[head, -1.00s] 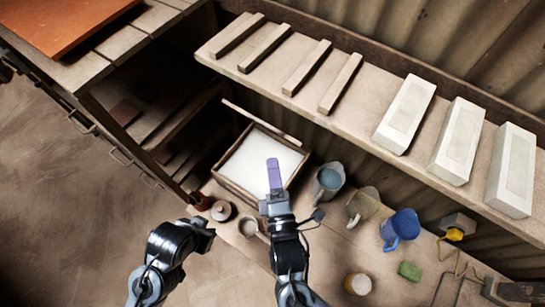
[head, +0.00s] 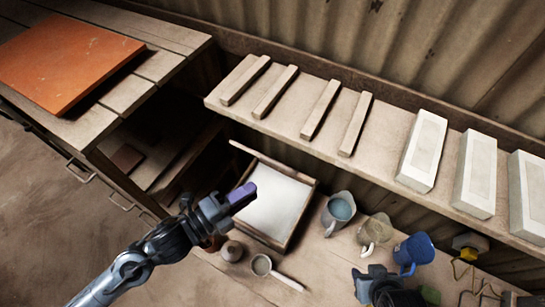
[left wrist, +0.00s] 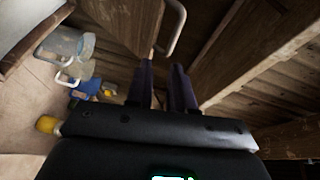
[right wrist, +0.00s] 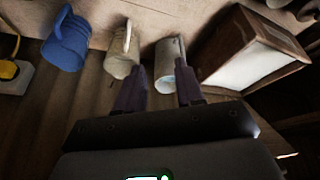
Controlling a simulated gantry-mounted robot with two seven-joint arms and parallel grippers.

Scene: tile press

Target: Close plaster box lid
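The plaster box (head: 300,218) is an open wooden box full of white plaster (head: 277,205) on the bench. A thin wooden strip along its back edge looks like the raised lid (head: 272,162) seen edge-on. My left gripper (head: 242,193) is over the box's left side, its purple fingers pointing toward the plaster. In the left wrist view its fingers (left wrist: 164,88) are a little apart with nothing between them. My right gripper (head: 382,283) is low at the right, away from the box. In the right wrist view its fingers (right wrist: 158,90) are apart and empty; the box (right wrist: 222,42) shows at upper right.
A grey jug (head: 338,213), a beige jug (head: 374,232) and a blue jug (head: 414,252) stand right of the box. A small pot (head: 232,251) and a ladle (head: 262,265) lie in front. A shelf (head: 385,145) with wooden bars and white blocks overhangs behind.

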